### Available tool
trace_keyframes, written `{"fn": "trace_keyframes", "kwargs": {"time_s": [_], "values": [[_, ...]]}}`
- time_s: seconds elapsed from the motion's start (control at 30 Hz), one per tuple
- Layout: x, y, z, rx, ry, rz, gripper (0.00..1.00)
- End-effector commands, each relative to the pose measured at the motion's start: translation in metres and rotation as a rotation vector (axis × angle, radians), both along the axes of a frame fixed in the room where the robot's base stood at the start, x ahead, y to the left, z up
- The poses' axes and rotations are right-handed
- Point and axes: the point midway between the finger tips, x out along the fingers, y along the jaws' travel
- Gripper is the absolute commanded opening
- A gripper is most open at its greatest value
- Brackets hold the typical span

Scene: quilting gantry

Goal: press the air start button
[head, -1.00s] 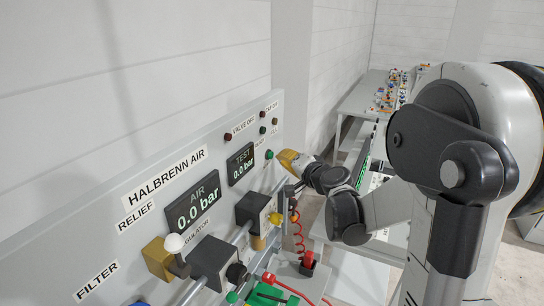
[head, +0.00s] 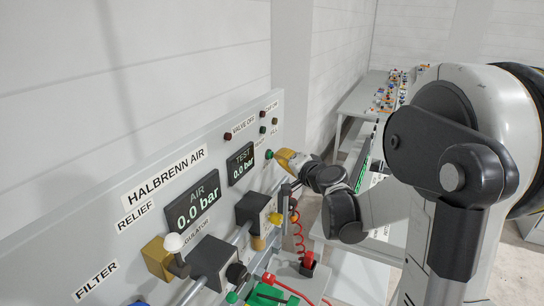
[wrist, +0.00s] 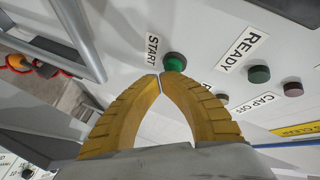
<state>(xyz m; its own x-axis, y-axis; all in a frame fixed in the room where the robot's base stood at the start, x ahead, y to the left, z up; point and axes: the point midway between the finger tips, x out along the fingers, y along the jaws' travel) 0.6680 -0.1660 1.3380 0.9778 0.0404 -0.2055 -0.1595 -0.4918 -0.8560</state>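The green start button (wrist: 175,62) sits on the pale panel beside a START label (wrist: 152,48) in the wrist view. It also shows in the head view (head: 269,154), on the right part of the panel. My gripper (wrist: 160,77) has two yellow ribbed fingers with their tips together and nothing visible between them. In the wrist view the tips lie just below the button; I cannot tell whether they touch it. In the head view my gripper (head: 279,154) is just right of the button.
A READY label (wrist: 243,48) and two dark lamps, one green (wrist: 259,74) and one red (wrist: 293,89), are right of the button. A grey bar (wrist: 82,40) stands left of my fingers.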

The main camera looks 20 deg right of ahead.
Motion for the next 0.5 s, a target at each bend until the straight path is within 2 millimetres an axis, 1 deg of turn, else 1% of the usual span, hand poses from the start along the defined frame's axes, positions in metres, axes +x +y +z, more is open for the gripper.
{"fn": "trace_keyframes", "kwargs": {"time_s": [0.5], "values": [[0.0049,0.0040,-0.0003,0.000,0.000,0.001,0.00]]}}
